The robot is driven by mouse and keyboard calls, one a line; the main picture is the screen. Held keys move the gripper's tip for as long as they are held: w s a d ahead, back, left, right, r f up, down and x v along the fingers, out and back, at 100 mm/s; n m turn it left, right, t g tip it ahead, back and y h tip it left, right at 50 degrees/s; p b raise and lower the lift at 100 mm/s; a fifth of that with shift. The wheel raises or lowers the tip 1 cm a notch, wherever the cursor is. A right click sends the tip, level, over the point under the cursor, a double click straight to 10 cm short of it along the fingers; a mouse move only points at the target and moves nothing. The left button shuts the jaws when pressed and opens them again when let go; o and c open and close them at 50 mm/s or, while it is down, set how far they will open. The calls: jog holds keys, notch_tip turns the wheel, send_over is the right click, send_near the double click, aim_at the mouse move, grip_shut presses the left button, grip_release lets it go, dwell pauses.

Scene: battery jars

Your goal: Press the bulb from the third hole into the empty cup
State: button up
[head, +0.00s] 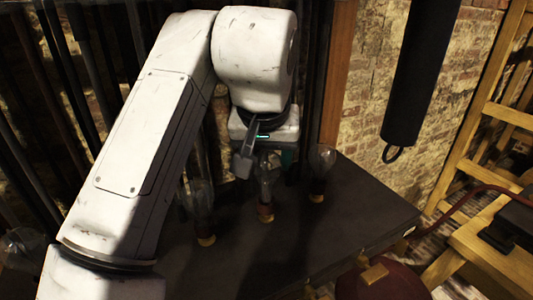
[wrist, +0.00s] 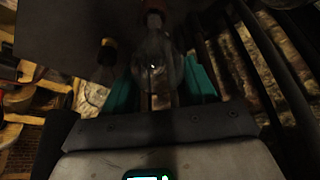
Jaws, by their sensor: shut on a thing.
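My gripper (head: 267,162) is over the dark tabletop, its fingers pointing down. In the wrist view its two teal fingers (wrist: 160,85) are shut on a clear glass bulb (wrist: 157,58) with a reddish base. In the head view this looks like the middle bulb (head: 265,188), whose lower end is close above or touching the table; I cannot tell which. A second bulb (head: 320,165) stands to its right, and a third glass (head: 200,200) with a yellowish foot stands to its left, partly in shadow. I cannot make out the holes or which cup is empty.
The dark tabletop (head: 360,215) is bare to the right of the glasses. A dark red rounded object with a brass piece (head: 374,273) is at the front edge. A black hanging cylinder (head: 420,75) and a wooden frame (head: 480,150) are at the right.

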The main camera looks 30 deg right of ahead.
jog(key=shift+f, duration=0.95)
dwell(1.0)
jog(key=o, duration=1.2)
jog(key=shift+o, duration=0.2)
jog(key=b+v, duration=0.1)
jog(key=v, duration=1)
jog(key=shift+b, duration=0.4)
jog(key=shift+f, duration=0.2)
